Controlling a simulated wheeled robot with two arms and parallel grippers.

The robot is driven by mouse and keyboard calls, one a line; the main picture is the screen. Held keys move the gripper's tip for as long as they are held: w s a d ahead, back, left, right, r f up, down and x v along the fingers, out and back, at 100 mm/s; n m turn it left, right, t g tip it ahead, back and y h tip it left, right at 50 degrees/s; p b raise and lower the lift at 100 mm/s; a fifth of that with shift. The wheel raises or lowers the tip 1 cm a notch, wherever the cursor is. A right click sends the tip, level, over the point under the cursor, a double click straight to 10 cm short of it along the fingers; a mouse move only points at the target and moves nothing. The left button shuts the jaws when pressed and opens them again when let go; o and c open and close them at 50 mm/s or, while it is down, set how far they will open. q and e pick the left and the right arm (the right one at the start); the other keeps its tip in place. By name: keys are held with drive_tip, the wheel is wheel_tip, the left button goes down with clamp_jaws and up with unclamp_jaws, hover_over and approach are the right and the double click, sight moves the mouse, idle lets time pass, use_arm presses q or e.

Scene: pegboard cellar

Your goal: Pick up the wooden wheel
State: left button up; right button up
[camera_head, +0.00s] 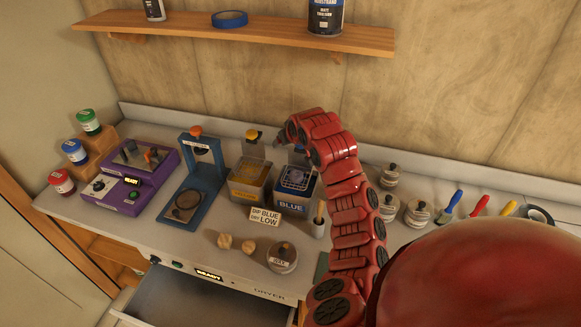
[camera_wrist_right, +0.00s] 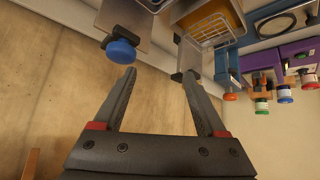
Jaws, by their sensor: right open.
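Two small pale wooden pieces, (camera_head: 225,240) and (camera_head: 248,246), lie on the bench in front of the sign in the head view. They are too small to tell whether either is the wooden wheel. My right gripper (camera_wrist_right: 158,78) is open with nothing between its fingers. In the head view its arm reaches over the bench, and its end (camera_head: 286,131) is behind the blue dip tank (camera_head: 291,205), well away from the wooden pieces. In the wrist view a blue knob (camera_wrist_right: 122,52) is close to one fingertip. My left gripper is out of view.
The yellow tank (camera_head: 249,192), blue stand (camera_head: 190,207) and purple machine (camera_head: 122,185) stand to the left. A lidded grey pot (camera_head: 283,259) is right of the wooden pieces. An open drawer (camera_head: 195,300) is below the bench's front edge. A shelf (camera_head: 200,30) hangs above.

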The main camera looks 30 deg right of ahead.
drive_tip(key=s+r+g, duration=0.3)
drive_tip(key=s+g, duration=0.1)
drive_tip(key=s, duration=0.5)
drive_tip(key=b, duration=1.1)
approach(297, 176)
drive_tip(key=f+p, duration=0.1)
drive_tip(key=w+d+f, duration=0.1)
drive_tip(key=f, duration=0.1)
drive_tip(key=shift+w+d+f+m+y+p, duration=0.1)
drive_tip(key=shift+w+d+m+y+p, duration=0.1)
drive_tip(key=shift+m+y+p, duration=0.15)
drive_tip(key=shift+w+f+p, duration=0.2)
drive_tip(key=shift+f+p, duration=0.1)
drive_tip(key=shift+p, duration=0.2)
drive_tip(key=p+x, duration=0.3)
drive_tip(key=x, duration=0.1)
drive_tip(key=shift+f, duration=0.4)
clamp_jaws()
